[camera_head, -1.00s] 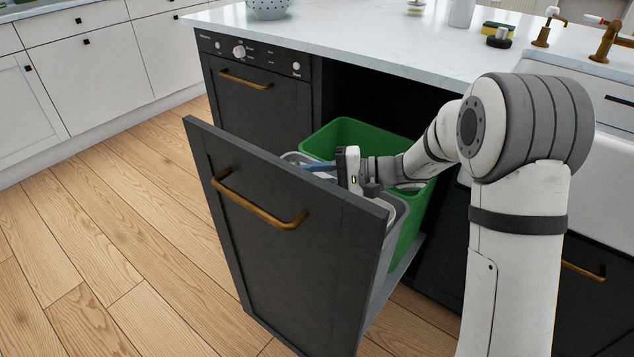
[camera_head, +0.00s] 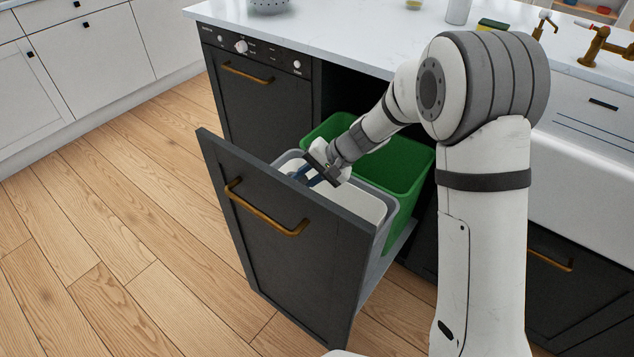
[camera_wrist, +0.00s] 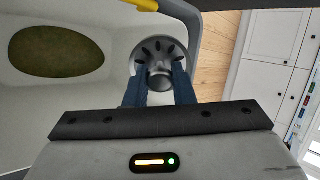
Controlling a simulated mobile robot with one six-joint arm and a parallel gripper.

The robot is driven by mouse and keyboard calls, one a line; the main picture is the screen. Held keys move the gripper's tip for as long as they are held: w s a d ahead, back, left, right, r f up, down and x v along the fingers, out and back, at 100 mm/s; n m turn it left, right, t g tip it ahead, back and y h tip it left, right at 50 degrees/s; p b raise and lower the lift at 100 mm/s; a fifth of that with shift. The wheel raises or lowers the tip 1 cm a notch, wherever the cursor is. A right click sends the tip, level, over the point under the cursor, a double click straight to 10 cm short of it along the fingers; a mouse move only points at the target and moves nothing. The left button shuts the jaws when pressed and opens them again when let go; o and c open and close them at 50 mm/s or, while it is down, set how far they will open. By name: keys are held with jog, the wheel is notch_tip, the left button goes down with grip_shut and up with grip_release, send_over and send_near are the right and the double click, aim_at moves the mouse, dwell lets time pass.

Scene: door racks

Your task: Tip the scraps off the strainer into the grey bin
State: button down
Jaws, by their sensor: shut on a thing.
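In the wrist view the strainer (camera_wrist: 161,52) is a round metal disc with dark slots and a central knob. My gripper (camera_wrist: 160,82) has its blue fingers shut on it. No scraps can be made out on the strainer. The grey bin (camera_wrist: 110,74) has a pale inner wall beside and around the strainer. In the head view the grey bin (camera_head: 378,205) is in the pulled-out unit, just behind the dark front. My gripper (camera_head: 308,178) is tilted over its opening, where the strainer is hard to make out.
A green bin (camera_head: 405,168) stands right behind the grey one. The dark door front (camera_head: 285,245) with a brass handle (camera_head: 265,215) stands out from the cabinet. The white countertop (camera_head: 370,35) is above. An olive oval patch (camera_wrist: 55,50) shows inside the bin. Wooden floor is free to the left.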

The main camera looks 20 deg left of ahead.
jog(key=p, duration=0.1)
jog(key=a+h+p, duration=0.1)
jog(key=p, duration=0.1)
jog(key=shift+s+r+h, duration=0.1)
jog(key=shift+r+h, duration=0.15)
jog(key=shift+h, duration=0.05)
jog(key=a+h+p, duration=0.1)
jog(key=p, duration=0.4)
jog(key=a+h+p, duration=0.1)
jog(key=h+p, duration=0.1)
jog(key=p, duration=0.3)
jog(key=shift+s+a+f+t, duration=0.15)
jog(key=shift+a+f+t, duration=0.05)
jog(key=shift+a+t, duration=0.1)
jog(key=r+p, duration=0.1)
jog(key=p, duration=0.3)
jog(key=a+r+h+p, duration=0.1)
jog(key=r+p, duration=0.1)
jog(key=p, duration=0.2)
jog(key=a+r+h+p, duration=0.1)
jog(key=p, duration=0.4)
jog(key=shift+s+r, duration=0.15)
jog(key=shift+r, duration=0.05)
jog(key=shift+a+r+t+h+p, duration=0.3)
jog(key=shift+a+h+p, duration=0.6)
jog(key=shift+p, duration=1)
jog(key=shift+d, duration=0.1)
